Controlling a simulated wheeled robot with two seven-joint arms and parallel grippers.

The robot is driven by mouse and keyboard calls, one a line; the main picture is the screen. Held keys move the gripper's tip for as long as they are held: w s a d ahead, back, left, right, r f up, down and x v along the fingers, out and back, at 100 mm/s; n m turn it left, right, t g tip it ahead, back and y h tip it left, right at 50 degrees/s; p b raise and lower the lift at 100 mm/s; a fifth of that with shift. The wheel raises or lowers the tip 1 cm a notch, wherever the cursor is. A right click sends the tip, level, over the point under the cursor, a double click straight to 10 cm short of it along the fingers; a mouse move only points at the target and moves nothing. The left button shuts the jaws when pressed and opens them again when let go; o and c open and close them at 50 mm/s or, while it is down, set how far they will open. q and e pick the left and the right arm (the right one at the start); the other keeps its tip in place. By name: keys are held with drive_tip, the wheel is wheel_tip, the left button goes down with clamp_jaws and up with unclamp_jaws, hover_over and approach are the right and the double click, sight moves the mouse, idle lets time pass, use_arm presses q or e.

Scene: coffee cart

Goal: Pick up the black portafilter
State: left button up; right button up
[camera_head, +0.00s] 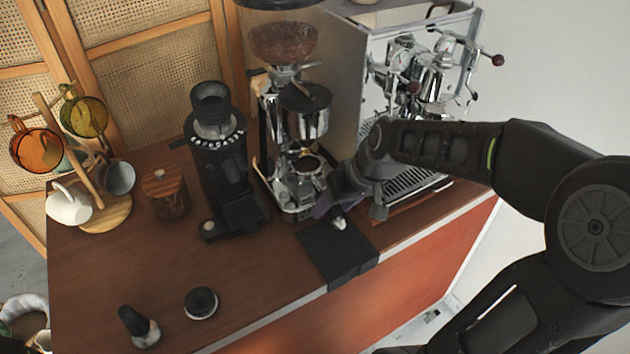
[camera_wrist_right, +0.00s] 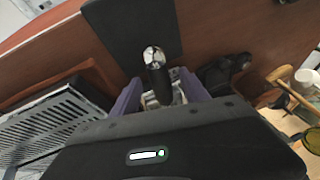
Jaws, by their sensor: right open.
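The black portafilter shows in the right wrist view as a dark handle (camera_wrist_right: 157,78) with a shiny metal end cap. In the head view its metal end (camera_head: 340,224) shows just below my right gripper (camera_head: 329,205), above the black mat. A round metal basket rim (camera_head: 307,164) shows at the grinder's front; my gripper hides the stretch between it and the handle end. My right gripper's purple fingers (camera_wrist_right: 156,88) are open, one on each side of the handle. I cannot tell whether they touch it. My left gripper is not in view.
The grinder (camera_head: 307,112) stands behind my gripper, and the espresso machine (camera_head: 345,80) to its right, with its drip tray (camera_head: 418,183). A black mat (camera_head: 325,250) hangs over the counter's front edge. A tamper (camera_head: 139,327) and a round black tool (camera_head: 201,302) lie front left.

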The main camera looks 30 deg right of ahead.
drive_tip(key=shift+f, duration=0.2)
drive_tip(key=shift+c, duration=0.2)
clamp_jaws()
idle(0.6)
drive_tip(key=shift+w+r, duration=0.1)
idle(0.8)
